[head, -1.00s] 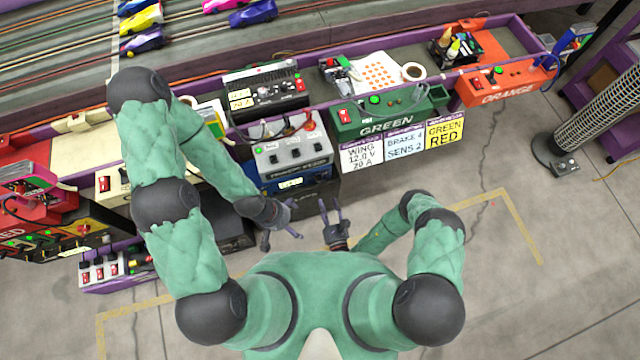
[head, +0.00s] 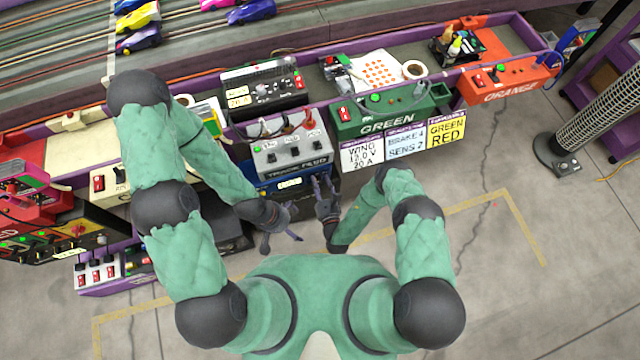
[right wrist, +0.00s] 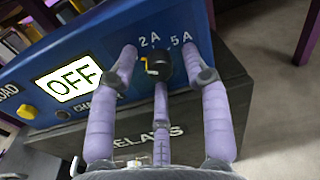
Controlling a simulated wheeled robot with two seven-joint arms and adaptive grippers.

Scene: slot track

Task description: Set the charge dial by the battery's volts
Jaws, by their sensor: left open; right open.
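The blue charger (head: 268,187) sits under the grey track feed box in the head view. In the right wrist view, its display (right wrist: 67,83) reads OFF. Its black dial (right wrist: 160,66) has a yellow mark on its left side, with 2A and 5A printed above. My right gripper (right wrist: 157,55) is open, a finger on either side of the dial and the third below it; contact cannot be told. In the head view, my right gripper (head: 326,184) is at the charger's front. My left gripper (head: 282,238) is open and empty, lower and to the left. I cannot make out a battery.
Signs reading wing 12.0 V 20 A (head: 362,155), brake 4 sens 2 and green red hang right.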

